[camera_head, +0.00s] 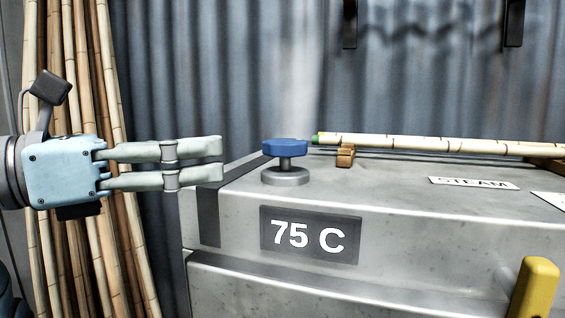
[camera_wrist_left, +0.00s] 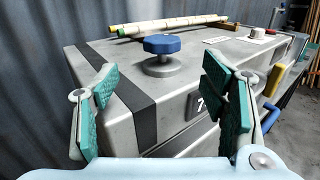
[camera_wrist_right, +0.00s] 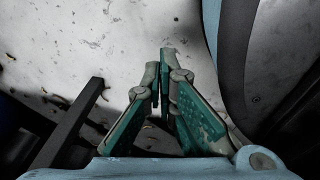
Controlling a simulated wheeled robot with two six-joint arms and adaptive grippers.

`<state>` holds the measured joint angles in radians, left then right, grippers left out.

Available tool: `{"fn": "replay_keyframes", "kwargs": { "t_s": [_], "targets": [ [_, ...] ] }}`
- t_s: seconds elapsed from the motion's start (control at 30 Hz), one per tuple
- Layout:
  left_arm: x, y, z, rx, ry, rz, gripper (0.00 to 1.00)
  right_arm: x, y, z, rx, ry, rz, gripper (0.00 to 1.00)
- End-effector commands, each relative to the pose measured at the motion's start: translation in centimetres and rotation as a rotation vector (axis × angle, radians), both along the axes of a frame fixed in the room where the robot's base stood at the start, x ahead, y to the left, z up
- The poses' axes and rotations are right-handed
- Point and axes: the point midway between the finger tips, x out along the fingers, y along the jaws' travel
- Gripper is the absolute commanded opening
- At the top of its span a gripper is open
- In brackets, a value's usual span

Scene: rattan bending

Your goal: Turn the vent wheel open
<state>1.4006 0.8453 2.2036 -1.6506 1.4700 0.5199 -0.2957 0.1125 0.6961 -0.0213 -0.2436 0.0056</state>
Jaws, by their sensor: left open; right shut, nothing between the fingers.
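The blue vent wheel (camera_head: 285,147) stands on a short grey stem and round base (camera_head: 286,178) at the left end of the steel steam box top (camera_head: 390,190). A pale plume of vapour rises behind it. My left gripper (camera_head: 222,160) is open and empty, to the left of the wheel and apart from it, its fingers pointing right. In the left wrist view the wheel (camera_wrist_left: 161,44) shows beyond and between the spread fingers (camera_wrist_left: 150,100). My right gripper (camera_wrist_right: 163,60) is shut and empty over the floor in the right wrist view, and the head view does not show it.
A rattan pole (camera_head: 430,145) with a green end lies on wooden rests (camera_head: 346,156) along the box's back. The box front bears a "75 C" plate (camera_head: 309,235) and a yellow handle (camera_head: 535,287). Upright poles (camera_head: 75,120) stand at left. Air between gripper and wheel is clear.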

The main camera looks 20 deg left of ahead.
Motion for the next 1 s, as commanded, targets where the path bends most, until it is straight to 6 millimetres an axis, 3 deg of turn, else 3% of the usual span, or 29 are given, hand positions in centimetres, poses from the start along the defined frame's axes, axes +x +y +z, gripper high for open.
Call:
{"fn": "replay_keyframes", "kwargs": {
  "t_s": [0.3,0.5,0.87,1.0],
  "targets": [
    [6.3,-6.0,0.4,-0.007,0.005,-0.016,0.66,-1.7,-0.6,1.1,-0.01,0.031,0.014,0.0],
    [8.9,-8.1,0.3,-0.005,0.005,-0.011,0.66,-1.7,-0.5,1.0,-0.01,0.03,0.014,0.0],
    [9.6,-8.6,0.3,-0.003,0.003,-0.008,0.66,-1.7,-0.5,1.0,-0.01,0.031,0.014,0.0],
    [9.5,-8.5,0.3,-0.003,0.003,-0.008,0.45,-1.7,-0.5,1.0,-0.01,0.032,0.014,0.0]
  ]
}}
